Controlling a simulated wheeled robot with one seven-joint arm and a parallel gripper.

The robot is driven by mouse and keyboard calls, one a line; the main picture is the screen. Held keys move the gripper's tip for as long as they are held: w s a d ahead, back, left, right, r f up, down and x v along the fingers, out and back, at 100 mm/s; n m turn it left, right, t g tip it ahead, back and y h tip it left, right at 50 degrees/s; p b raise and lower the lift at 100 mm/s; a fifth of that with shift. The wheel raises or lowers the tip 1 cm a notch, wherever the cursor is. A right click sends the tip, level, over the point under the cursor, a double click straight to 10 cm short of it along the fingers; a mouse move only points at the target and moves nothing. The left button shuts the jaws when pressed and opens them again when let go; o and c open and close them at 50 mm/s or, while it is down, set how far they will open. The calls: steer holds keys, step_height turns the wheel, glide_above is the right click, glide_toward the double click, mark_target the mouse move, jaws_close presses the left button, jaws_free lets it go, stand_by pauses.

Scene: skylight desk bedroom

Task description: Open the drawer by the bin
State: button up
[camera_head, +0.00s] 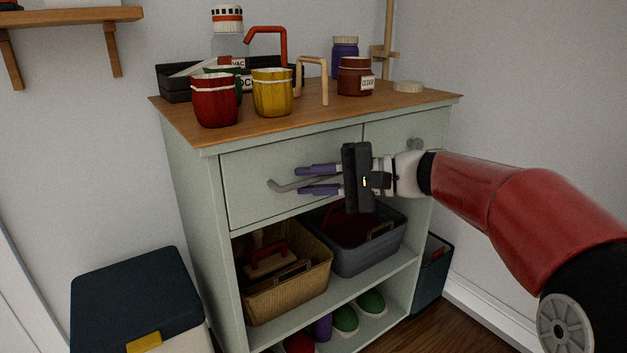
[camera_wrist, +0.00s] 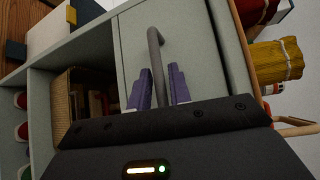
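The left drawer (camera_head: 255,173) is a pale green front under the wooden top, and it looks shut. Its grey bar handle (camera_head: 284,187) sticks out and also shows as a bent bar in the wrist view (camera_wrist: 154,42). My gripper (camera_head: 318,180) is at this handle, with its purple fingers on either side of the bar; they also show in the wrist view (camera_wrist: 160,86). The fingers look apart, and I see no clear grip on the bar. A bin with a dark lid and yellow tab (camera_head: 130,290) stands on the floor left of the cabinet.
A second drawer (camera_head: 390,132) with a knob is on the right, partly hidden by my arm. Red (camera_head: 214,103) and yellow (camera_head: 272,95) cups stand on the top. A wicker basket (camera_head: 288,292) and grey crate (camera_head: 362,262) sit below. A teal bin (camera_head: 434,268) is at right.

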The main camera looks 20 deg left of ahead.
steer(key=shift+c, duration=0.4)
jaws_close()
steer(key=shift+d, duration=0.1)
